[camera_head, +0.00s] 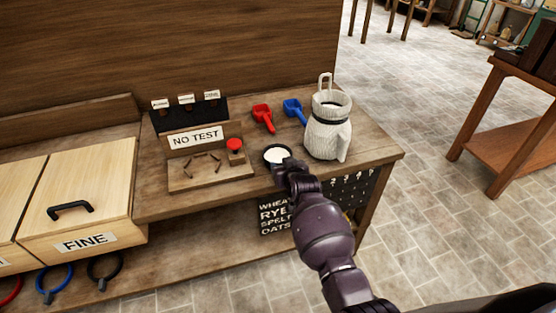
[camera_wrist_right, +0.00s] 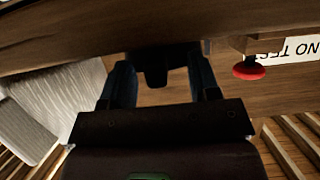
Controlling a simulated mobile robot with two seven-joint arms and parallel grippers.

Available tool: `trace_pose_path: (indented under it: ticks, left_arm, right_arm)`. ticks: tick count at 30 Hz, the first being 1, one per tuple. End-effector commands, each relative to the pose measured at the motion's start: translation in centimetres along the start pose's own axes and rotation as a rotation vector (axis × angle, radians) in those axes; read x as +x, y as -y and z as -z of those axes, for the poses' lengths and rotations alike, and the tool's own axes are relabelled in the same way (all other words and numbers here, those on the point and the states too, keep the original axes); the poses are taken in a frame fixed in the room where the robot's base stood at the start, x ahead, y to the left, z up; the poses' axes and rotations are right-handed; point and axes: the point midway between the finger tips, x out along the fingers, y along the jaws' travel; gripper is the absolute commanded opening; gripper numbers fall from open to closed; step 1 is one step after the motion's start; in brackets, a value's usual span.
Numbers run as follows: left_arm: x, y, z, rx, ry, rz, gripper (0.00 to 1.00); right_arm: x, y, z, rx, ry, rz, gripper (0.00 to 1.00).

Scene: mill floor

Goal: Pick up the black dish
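The black dish (camera_head: 277,153) is small and round with a white inside. It sits on the workbench near its front edge, in the head view. My right gripper (camera_head: 284,168) reaches it from the front and covers its near side. In the right wrist view my right gripper (camera_wrist_right: 159,78) has its two fingers wide apart. A dark piece, apparently the dish (camera_wrist_right: 156,74), shows between them. Whether the fingers touch it is unclear. My left gripper is not in view.
A white ribbed jug (camera_head: 328,130) stands right of the dish. Red (camera_head: 262,118) and blue (camera_head: 294,111) scoops lie behind it. A wooden stand with a NO TEST sign (camera_head: 195,137) and a red button (camera_head: 235,145) is to the left. A FINE drawer box (camera_head: 85,200) stands farther left.

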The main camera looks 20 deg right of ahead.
Motion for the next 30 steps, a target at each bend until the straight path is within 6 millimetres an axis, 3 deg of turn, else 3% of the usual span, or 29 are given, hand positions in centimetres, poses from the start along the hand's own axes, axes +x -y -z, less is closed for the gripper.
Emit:
trace_pose_path:
  ticks: [1,11,23,30]
  left_arm:
    - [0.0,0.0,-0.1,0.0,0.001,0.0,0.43]
    - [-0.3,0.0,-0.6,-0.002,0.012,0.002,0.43]
    - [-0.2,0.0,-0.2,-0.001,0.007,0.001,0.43]
    - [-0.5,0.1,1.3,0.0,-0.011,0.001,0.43]
  right_arm:
    - [0.0,0.0,0.0,0.0,0.0,0.0,0.48]
    - [0.0,0.0,0.0,0.0,0.0,0.0,0.0]
    - [-0.2,0.0,0.5,0.0,-0.002,0.0,0.0]
    - [-1.7,0.0,4.3,0.001,-0.008,0.0,0.0]
